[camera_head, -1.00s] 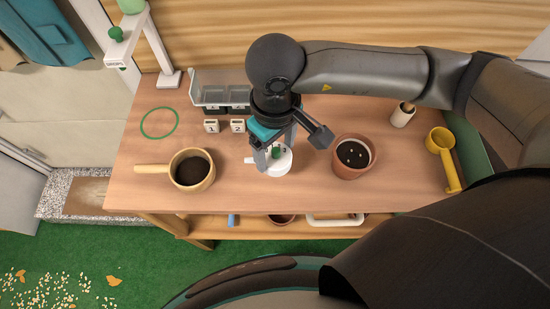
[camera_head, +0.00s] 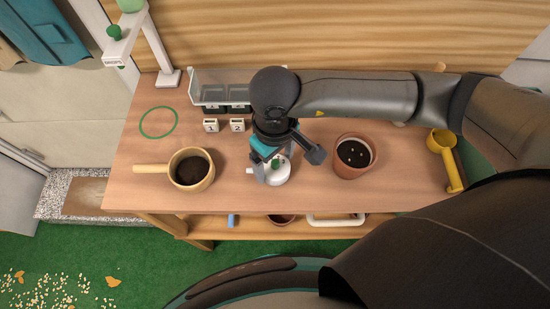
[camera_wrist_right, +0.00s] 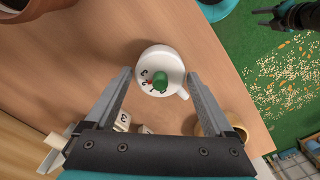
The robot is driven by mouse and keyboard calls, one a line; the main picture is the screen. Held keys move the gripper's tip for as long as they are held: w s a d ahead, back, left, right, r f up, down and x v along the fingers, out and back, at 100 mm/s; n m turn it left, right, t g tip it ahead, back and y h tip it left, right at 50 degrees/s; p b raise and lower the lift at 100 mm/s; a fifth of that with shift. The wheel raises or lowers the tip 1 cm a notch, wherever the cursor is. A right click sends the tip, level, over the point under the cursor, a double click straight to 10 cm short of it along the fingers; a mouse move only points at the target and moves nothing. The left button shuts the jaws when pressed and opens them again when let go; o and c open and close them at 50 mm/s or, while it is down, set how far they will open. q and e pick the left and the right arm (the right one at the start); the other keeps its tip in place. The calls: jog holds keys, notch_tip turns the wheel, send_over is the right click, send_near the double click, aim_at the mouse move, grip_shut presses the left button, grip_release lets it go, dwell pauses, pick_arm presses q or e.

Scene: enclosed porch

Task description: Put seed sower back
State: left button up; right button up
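The seed sower (camera_head: 277,176) is a small white round body with a green knob, dial numbers and a short spout or handle. It stands on the wooden bench, partly hidden by my right gripper (camera_head: 268,178) in the head view. In the right wrist view the sower (camera_wrist_right: 160,72) shows between and beyond the fingertips. My right gripper (camera_wrist_right: 162,75) is open, with a gap to the sower on both sides. A dark and teal part, apparently my left gripper (camera_wrist_right: 262,16), shows at that view's top right; its finger state is unclear.
On the bench (camera_head: 130,195) are a green ring (camera_head: 159,122), a grey tray (camera_head: 215,94), numbered blocks (camera_head: 211,125), a handled pot of soil (camera_head: 191,170), a terracotta pot (camera_head: 353,157) and a yellow scoop (camera_head: 442,150). A white stand (camera_head: 167,78) rises at back left.

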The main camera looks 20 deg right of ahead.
jog(key=shift+o, duration=0.7)
jog(key=shift+r+p, duration=0.3)
jog(key=shift+r, duration=0.2)
notch_tip(320, 180, up, 11)
jog(key=shift+r, duration=0.2)
jog(key=shift+d, duration=0.15)
dwell(0.8)
